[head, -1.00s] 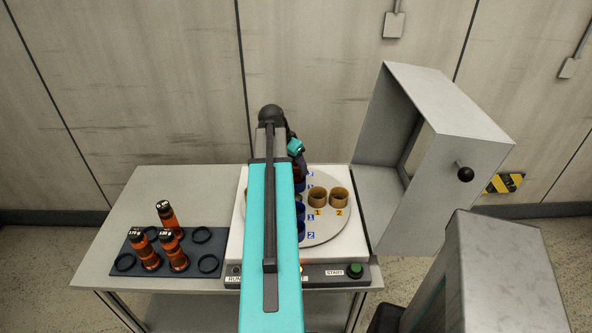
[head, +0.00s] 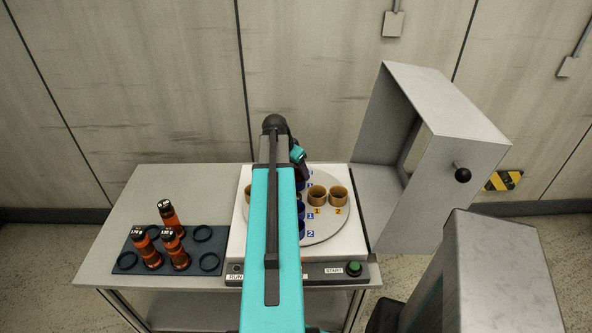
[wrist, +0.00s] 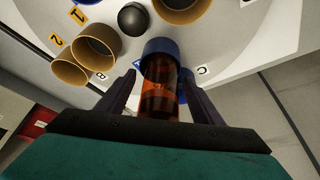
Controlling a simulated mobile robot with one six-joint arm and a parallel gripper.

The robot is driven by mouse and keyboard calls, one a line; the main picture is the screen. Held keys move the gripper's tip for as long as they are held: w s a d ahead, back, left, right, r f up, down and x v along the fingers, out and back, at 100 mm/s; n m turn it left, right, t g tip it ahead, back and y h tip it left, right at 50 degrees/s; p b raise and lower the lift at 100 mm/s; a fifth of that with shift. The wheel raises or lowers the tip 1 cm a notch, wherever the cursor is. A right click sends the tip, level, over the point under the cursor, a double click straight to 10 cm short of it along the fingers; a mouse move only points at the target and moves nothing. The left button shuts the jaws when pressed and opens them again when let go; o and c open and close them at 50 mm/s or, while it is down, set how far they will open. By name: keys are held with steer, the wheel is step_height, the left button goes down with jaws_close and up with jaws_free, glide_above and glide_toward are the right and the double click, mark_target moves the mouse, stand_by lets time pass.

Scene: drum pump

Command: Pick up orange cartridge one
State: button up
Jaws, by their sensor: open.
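In the wrist view an orange-brown see-through cartridge (wrist: 160,95) stands in a blue cup (wrist: 168,47) on the round plate. My gripper (wrist: 158,78) is open, with one finger on each side of this cartridge; I cannot tell whether either finger touches it. In the head view my arm hides the gripper and most of this cartridge. Three more orange cartridges with dark caps, a rear one (head: 170,216), a left one (head: 148,251) and a right one (head: 176,252), stand in the dark rack at left. Their cap print is too small to read surely.
The white machine bears the round plate (head: 330,231) with tan cups (head: 317,196) numbered 1 and 2 and blue cups. A dark ball knob (wrist: 133,19) is close to the gripper. A grey hood (head: 470,120) stands open at right. The dark rack (head: 128,262) has empty rings.

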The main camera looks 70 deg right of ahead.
steer(key=c, duration=1.2)
steer(key=shift+o, duration=0.2)
steer(key=shift+r, duration=0.15)
steer(key=shift+r+b, duration=1.35)
steer(key=shift+r, duration=3.55)
